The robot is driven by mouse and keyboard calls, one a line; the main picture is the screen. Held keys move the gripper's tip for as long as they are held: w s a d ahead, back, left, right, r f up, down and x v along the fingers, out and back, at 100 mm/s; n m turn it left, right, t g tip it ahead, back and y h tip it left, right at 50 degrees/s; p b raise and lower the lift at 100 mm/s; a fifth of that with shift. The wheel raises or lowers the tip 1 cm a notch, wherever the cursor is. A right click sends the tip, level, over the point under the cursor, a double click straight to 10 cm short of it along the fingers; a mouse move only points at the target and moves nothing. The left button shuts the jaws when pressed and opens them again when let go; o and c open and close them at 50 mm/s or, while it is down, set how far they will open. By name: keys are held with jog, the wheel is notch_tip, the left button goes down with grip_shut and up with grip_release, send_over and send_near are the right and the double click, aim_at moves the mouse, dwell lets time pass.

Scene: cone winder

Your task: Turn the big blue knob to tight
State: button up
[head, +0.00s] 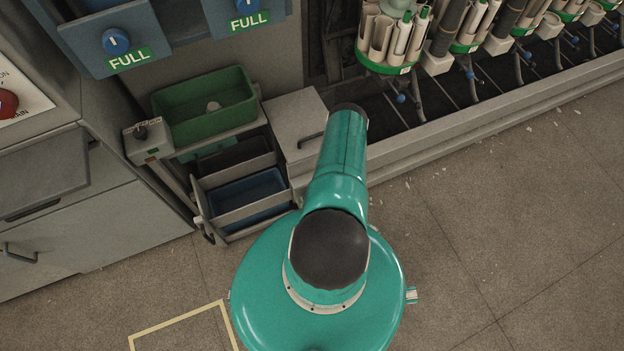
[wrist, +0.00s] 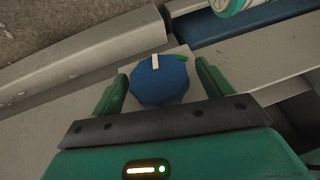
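A big blue knob (wrist: 160,82) shows in the wrist view on a pale grey mount. It has a white pointer line at its upper rim, and a small green mark lies just to the right of that line. My gripper (wrist: 162,70) has its two green fingers on either side of the knob. It is open, with a gap visible between each finger and the knob. In the head view my arm hides the gripper, and I cannot make out this knob there.
Two smaller blue knobs (head: 116,41) with FULL labels sit at the upper left. A green bin (head: 205,105), a small control box (head: 148,140) and a grey cabinet (head: 50,215) stand at the left. Winder spindles (head: 385,45) line the back.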

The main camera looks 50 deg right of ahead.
jog(key=v, duration=1.3)
jog(key=shift+s+r, duration=0.2)
jog(key=shift+r, duration=0.15)
